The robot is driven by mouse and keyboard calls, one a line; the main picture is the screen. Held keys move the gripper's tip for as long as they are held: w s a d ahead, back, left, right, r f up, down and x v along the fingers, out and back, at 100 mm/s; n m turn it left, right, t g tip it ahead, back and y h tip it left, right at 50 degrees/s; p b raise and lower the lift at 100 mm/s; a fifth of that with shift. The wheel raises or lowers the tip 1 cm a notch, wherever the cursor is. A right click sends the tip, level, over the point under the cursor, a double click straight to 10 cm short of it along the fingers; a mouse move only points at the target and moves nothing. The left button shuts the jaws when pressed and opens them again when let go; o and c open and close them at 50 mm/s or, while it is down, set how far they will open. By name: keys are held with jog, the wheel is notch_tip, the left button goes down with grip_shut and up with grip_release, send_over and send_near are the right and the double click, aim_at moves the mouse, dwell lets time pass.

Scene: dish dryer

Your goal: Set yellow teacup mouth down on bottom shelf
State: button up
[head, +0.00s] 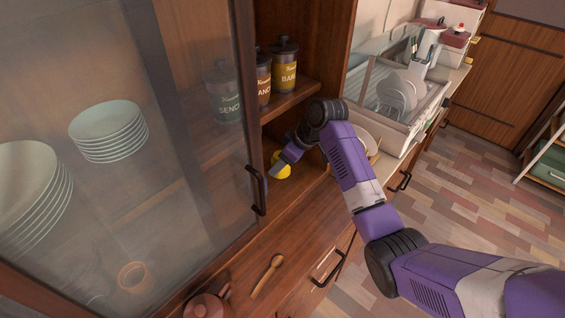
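The yellow teacup (284,169) is in the right, open part of the cabinet, below the shelf with the canisters. My gripper (274,172) is at the teacup and covers part of it. I cannot tell whether its fingers are open or shut on the cup. The cup is low over the bottom shelf (310,182). Whether it touches the shelf, and which way its mouth faces, is too small and too covered to tell.
A glass door (190,90) with a dark handle (256,190) stands close left of my gripper. Several canisters (284,65) stand on the shelf above. Stacked plates (108,130) show behind the glass. A wooden spoon (266,275) and a pink pot (207,306) lie in front. A dish rack (396,95) is at right.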

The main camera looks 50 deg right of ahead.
jog(key=shift+f, duration=0.6)
dwell(0.3)
jog(key=o, duration=1.6)
jog(key=shift+r, duration=0.1)
jog(key=b+v, duration=0.1)
jog(key=v, duration=0.6)
jog(key=shift+s+d+r, duration=0.1)
jog(key=shift+s+r, duration=0.1)
jog(key=shift+r, duration=0.1)
